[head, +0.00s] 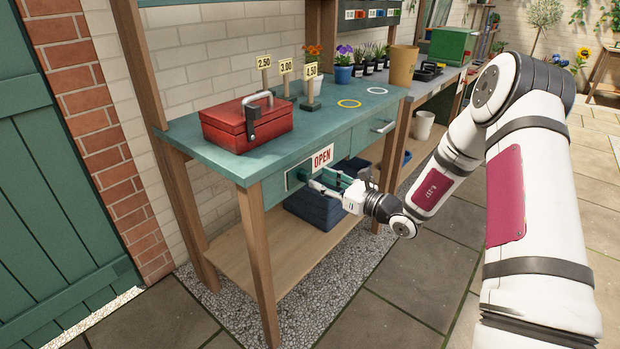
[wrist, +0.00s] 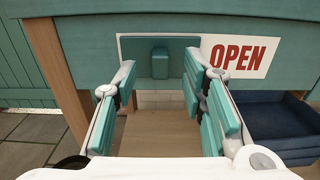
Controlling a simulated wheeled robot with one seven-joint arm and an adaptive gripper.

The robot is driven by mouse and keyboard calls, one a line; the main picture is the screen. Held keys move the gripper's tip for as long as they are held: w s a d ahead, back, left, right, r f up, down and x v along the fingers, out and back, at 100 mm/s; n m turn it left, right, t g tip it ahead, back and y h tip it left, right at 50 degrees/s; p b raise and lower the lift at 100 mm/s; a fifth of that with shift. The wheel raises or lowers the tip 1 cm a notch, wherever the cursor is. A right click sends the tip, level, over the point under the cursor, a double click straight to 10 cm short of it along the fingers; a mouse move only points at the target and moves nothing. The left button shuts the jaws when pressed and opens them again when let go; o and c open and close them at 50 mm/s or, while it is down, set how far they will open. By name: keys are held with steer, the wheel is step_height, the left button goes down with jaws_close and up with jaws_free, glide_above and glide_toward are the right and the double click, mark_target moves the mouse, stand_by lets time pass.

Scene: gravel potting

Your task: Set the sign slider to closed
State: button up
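The sign (head: 322,157) is a white plate on the front of the teal bench. It shows OPEN in red, also in the wrist view (wrist: 238,56). A teal slider panel (wrist: 136,48) covers its left part and carries a teal knob (wrist: 160,65). In the head view the knob (head: 304,173) is partly visible beside my fingers. My gripper (wrist: 160,74) is open and faces the slider, one finger on each side of the knob in the wrist view. No contact with the knob is evident. My gripper also shows in the head view (head: 326,181).
A red toolbox (head: 246,122) stands on the bench top (head: 205,153), with price tags and potted flowers behind. A drawer handle (head: 384,127) sticks out right of the sign. A blue crate (wrist: 268,118) is below at right. Paving in front is clear.

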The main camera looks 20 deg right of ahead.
mark_target(310, 174)
steer(key=shift+b+x, duration=0.35)
steer(key=shift+x, duration=2.15)
jaws_close()
